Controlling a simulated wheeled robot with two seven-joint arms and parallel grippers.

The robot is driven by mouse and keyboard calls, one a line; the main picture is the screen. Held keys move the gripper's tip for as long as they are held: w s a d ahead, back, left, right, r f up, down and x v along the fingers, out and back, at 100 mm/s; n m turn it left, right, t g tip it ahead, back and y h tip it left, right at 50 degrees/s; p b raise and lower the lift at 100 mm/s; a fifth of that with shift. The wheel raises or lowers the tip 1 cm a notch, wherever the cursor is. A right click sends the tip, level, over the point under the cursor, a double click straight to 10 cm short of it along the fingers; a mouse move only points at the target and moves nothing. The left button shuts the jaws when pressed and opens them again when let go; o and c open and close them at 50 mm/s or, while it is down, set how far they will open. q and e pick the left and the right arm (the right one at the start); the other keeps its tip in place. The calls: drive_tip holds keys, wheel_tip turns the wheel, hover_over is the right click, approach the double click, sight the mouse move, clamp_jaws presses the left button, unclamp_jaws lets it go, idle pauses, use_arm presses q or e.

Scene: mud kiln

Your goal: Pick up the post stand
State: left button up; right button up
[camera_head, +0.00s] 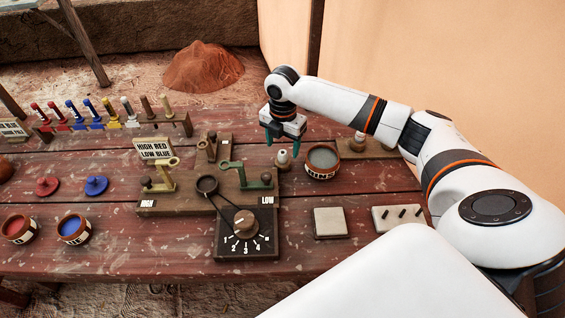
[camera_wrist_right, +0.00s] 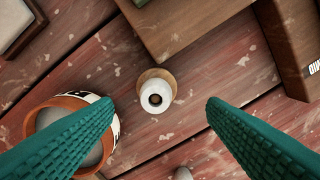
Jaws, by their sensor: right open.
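A small white post stand (camera_head: 283,160) with a round wooden base stands on the red plank table, below my right gripper (camera_head: 283,138). In the right wrist view the post stand (camera_wrist_right: 156,90) is seen from above, with a dark hole in its top. My right gripper (camera_wrist_right: 160,108) is open, its two green fingers on either side of it in that view and not touching it. My left gripper is not in view.
A round grey-filled bowl (camera_head: 323,161) stands close right of the post stand. A wooden lever board (camera_head: 190,204) and dial box (camera_head: 243,235) lie left and in front. A pale square tile (camera_head: 330,222) and pegged block (camera_head: 399,217) are nearer right.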

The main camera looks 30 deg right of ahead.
sight(283, 153)
drive_tip(key=f, duration=0.3)
drive_tip(key=shift+s+a+f+p, duration=0.2)
drive_tip(key=shift+s+f+p, duration=0.15)
drive_tip(key=shift+f+p, duration=0.05)
drive_tip(key=shift+f, duration=0.6)
drive_tip(key=c, duration=0.9)
